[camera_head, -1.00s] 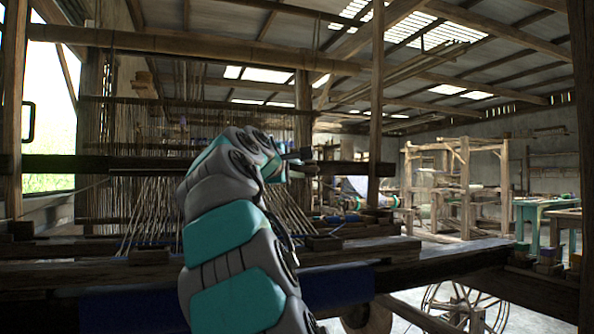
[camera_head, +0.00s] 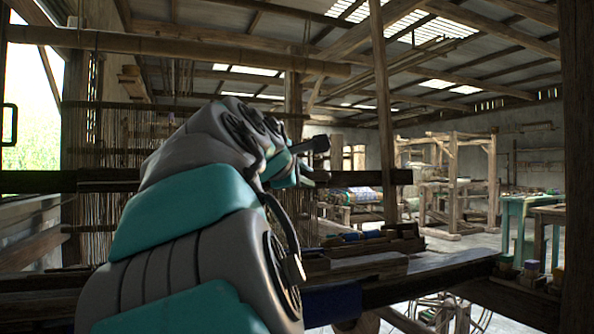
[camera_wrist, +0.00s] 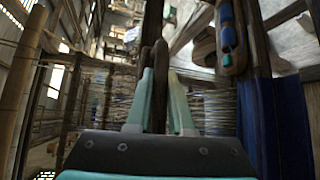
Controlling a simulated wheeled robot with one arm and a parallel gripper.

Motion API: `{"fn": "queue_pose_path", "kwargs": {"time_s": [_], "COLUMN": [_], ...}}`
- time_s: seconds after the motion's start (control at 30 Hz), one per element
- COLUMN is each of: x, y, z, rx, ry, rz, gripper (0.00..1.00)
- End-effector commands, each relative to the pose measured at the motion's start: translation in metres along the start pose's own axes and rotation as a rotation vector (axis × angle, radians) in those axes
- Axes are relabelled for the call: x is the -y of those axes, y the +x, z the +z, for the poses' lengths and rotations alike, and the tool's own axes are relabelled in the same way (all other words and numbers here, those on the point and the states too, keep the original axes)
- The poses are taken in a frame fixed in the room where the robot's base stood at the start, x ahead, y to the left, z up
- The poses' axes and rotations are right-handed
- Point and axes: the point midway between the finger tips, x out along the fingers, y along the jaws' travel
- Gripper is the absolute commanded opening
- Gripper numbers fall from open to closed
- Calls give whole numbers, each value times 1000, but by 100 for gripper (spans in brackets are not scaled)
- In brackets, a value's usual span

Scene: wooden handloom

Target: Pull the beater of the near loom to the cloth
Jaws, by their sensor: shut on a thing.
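The beater of the near loom is a dark wooden bar (camera_head: 372,177) that runs level across the head view on both sides of my arm. In the wrist view the beater (camera_wrist: 153,20) runs up the picture between the two pale green fingers. My gripper (camera_wrist: 161,72) is shut on it. The cloth is blue (camera_wrist: 288,130) at the right of the wrist view, apart from the beater. Blue cloth (camera_head: 334,301) also shows low in the head view, beside my arm.
Warp threads (camera_wrist: 208,105) show beside the beater. A wooden beam with a blue-marked piece (camera_wrist: 229,38) lies between beater and cloth. A wooden post (camera_head: 383,120) stands right of my arm. Another loom frame (camera_head: 452,185) and a green table (camera_head: 520,225) stand farther right.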

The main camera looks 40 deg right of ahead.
Motion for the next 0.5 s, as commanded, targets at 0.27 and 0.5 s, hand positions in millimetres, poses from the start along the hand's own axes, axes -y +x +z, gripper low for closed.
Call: {"fn": "queue_pose_path", "kwargs": {"time_s": [0.27,0.5], "x": [-3,3], "y": [-28,-27], "z": [26,28], "rx": [0,1], "ry": [-36,-40], "rz": [-22,-33], "gripper": [0,0]}}
